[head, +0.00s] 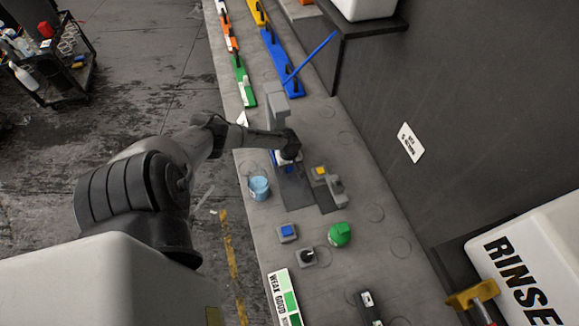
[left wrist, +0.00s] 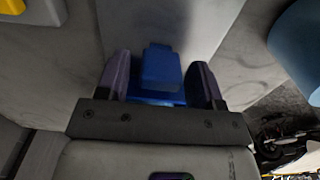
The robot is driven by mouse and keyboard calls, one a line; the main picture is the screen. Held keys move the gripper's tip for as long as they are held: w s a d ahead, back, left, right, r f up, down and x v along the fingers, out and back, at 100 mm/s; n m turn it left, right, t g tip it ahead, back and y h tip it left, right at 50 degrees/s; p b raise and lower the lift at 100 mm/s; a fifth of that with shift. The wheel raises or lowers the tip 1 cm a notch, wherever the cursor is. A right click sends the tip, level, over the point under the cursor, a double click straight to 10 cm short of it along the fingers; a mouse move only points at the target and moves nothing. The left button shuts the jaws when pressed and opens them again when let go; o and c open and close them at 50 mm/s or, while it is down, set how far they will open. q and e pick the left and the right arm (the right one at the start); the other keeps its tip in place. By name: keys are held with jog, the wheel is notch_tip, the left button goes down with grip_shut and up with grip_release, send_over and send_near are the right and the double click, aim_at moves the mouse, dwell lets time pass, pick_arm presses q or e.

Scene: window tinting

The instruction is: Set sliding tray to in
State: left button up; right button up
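A grey upright device (head: 278,112) stands on the bench, with a dark flat plate (head: 293,190) in front of it. I take the plate, which also shows in the left wrist view (left wrist: 190,25), to be the sliding tray or its base; how far in it sits I cannot tell. My left gripper (head: 287,160) is low over the plate beside the device. In the left wrist view a blue block-like handle (left wrist: 160,68) lies between the two fingers of my left gripper (left wrist: 160,82). Narrow gaps show beside the handle, so the fingers look open around it. My right gripper is not in view.
A light blue cup (head: 259,188) stands close to the left arm. A grey unit with a yellow square (head: 320,171) is right of the plate. The wall bounds the right.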

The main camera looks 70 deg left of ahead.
pick_arm(q)
jog(key=shift+r+p, duration=0.7)
jog(key=shift+r, duration=6.25)
jog(key=shift+d, duration=0.1)
